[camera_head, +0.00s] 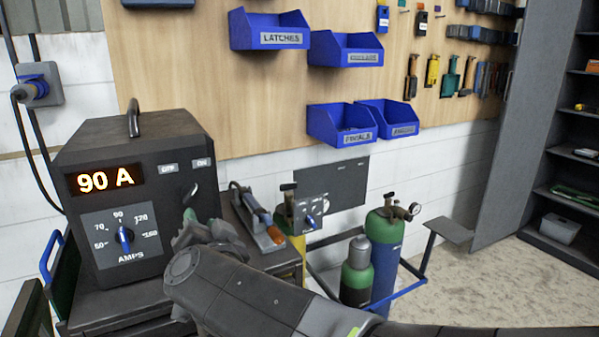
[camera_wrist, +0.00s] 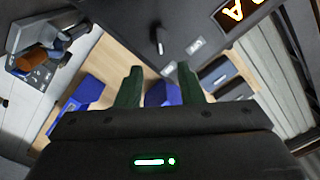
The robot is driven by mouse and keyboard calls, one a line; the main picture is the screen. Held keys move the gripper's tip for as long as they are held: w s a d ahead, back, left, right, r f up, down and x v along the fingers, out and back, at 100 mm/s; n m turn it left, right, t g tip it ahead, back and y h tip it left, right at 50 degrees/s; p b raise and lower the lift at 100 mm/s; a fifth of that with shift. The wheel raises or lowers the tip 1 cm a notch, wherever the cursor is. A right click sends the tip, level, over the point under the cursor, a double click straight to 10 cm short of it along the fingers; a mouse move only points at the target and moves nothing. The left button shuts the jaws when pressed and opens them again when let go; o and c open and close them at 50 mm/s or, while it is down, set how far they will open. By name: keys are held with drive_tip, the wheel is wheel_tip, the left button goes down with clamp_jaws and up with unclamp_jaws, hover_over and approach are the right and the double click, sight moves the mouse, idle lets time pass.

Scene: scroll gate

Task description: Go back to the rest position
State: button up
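My gripper (camera_head: 192,228) is in front of the lower right of the welding machine (camera_head: 88,165), with my dark arm reaching in from the bottom right. In the wrist view my gripper (camera_wrist: 160,85) shows two dark green fingers apart with nothing held between them. The machine's display (camera_head: 105,180) is lit and reads 90 A. Its blue amps knob (camera_head: 124,237) points up near 90. A switch lever (camera_head: 190,193) sits below the OFF and ON labels; it also shows in the wrist view (camera_wrist: 158,40), beyond the fingers and apart from them.
A clamp-like tool with an orange handle (camera_head: 268,228) lies right of the machine. Green-topped gas cylinders (camera_head: 385,245) stand farther right in a blue-railed frame. Blue bins (camera_head: 270,32) hang on the wooden board. A dark shelf unit (camera_head: 570,120) stands far right; floor before it is clear.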

sight(191, 196)
drive_tip(key=b+x, duration=0.2)
drive_tip(key=x, duration=0.9)
drive_tip(key=shift+w+a+b, duration=0.15)
drive_tip(key=shift+b, duration=0.2)
